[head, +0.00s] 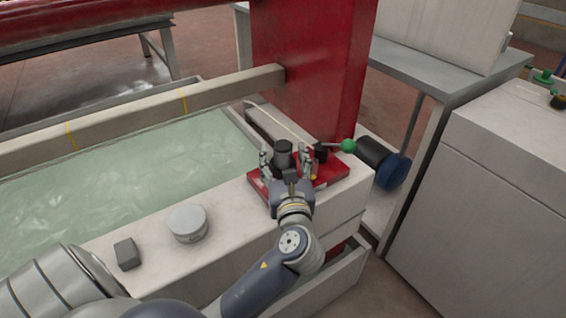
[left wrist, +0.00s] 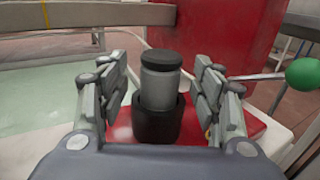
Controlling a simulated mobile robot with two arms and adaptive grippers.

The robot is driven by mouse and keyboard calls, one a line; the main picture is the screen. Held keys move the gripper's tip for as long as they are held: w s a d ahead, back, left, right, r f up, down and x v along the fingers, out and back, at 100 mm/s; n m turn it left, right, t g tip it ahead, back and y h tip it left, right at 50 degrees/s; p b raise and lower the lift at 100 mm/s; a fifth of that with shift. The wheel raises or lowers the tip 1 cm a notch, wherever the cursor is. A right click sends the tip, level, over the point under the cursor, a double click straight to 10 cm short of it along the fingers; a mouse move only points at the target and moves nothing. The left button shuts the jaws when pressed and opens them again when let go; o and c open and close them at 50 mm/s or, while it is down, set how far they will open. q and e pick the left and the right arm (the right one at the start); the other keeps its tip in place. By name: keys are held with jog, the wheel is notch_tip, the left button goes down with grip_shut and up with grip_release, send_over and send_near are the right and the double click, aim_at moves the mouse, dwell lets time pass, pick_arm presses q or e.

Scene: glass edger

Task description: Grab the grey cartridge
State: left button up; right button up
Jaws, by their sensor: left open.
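The grey cartridge (left wrist: 160,85) stands upright with a dark cap, its lower part in a black round holder (left wrist: 157,122) on a red plate (left wrist: 195,129). In the head view the cartridge (head: 284,158) shows just beyond my left gripper (head: 287,168). My left gripper is open, with one finger on each side of the cartridge. In the left wrist view the gripper (left wrist: 162,88) shows gaps between its fingers and the cartridge. My right gripper is not in view.
A lever with a green ball (head: 348,145) stands right of the cartridge. A round grey lidded container (head: 187,222) and a small grey block (head: 127,254) sit on the pale ledge. A water-filled trough (head: 110,180) lies left. A red column (head: 310,70) rises behind.

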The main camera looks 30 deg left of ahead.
pick_arm(q)
jog(key=shift+x, duration=1.3)
jog(key=c, duration=1.2)
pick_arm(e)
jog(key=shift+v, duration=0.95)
pick_arm(q)
jog(key=shift+r, duration=0.15)
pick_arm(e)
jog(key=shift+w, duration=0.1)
